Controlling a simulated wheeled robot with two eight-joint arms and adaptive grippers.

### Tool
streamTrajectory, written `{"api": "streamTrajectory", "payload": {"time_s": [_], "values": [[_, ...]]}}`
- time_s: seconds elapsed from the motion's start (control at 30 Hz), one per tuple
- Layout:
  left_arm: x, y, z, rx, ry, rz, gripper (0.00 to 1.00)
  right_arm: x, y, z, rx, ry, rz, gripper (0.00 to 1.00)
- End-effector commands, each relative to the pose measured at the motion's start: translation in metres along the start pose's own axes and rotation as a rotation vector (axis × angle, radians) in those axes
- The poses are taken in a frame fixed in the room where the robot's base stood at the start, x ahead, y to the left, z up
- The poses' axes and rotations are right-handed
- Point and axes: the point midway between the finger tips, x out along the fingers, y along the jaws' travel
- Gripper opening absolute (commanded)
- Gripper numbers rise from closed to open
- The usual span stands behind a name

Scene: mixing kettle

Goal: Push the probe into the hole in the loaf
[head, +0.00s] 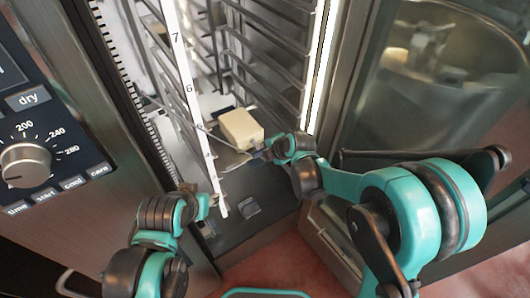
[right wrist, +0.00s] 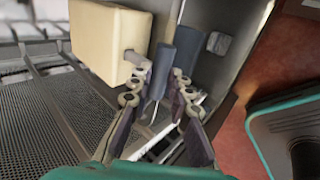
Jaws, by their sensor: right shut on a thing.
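The loaf (head: 241,128) is a cream block on a rack inside the open oven cabinet. It fills the upper left of the right wrist view (right wrist: 108,42). My right gripper (head: 260,152) is beside the loaf's near right side. In the right wrist view its fingers (right wrist: 160,84) are shut on the blue-grey probe (right wrist: 178,55), with the loaf just to the left. A short grey stub (right wrist: 136,59) shows at the loaf's face; I cannot tell whether it is the hole or part of the probe. My left gripper (head: 203,198) is near the cabinet's front edge, its fingers unclear.
Wire racks and a numbered white rail (head: 187,85) stand in the cabinet. A perforated tray (right wrist: 55,120) lies below the loaf. A control panel (head: 40,140) is at the left, and the glass door (head: 440,80) stands open at the right.

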Motion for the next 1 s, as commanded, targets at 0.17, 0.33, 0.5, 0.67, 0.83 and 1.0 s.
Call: {"api": "streamTrajectory", "payload": {"time_s": [0.17, 0.33, 0.5, 0.67, 0.83, 1.0], "values": [[0.0006, 0.0, 0.0004, 0.0, 0.0, 0.0, 0.4, 0.0033, 0.0036, 0.0001, 0.0, 0.0, 0.0, 0.0], [0.0008, 0.0, 0.0006, 0.0, 0.0, 0.0, 0.4, 0.005, 0.0058, 0.0002, 0.0, 0.0, 0.0, 0.0], [0.0007, 0.0, 0.0005, 0.0, 0.0, 0.0, 0.4, 0.005, 0.0059, 0.0002, 0.0, 0.0, 0.0, 0.0], [0.0008, 0.0, 0.0005, 0.0, 0.0, 0.0, 0.4, 0.0049, 0.0059, 0.0003, 0.0, 0.0, 0.0, 0.43], [0.0008, 0.0, 0.0005, 0.0, 0.0, 0.0, 0.4, 0.0049, 0.0058, 0.0002, 0.0, 0.0, 0.0, 0.43], [0.0008, 0.0, 0.0005, 0.0, 0.0, 0.0, 0.4, 0.0049, 0.0056, 0.0002, 0.0, 0.0, 0.0, 0.64]]}}
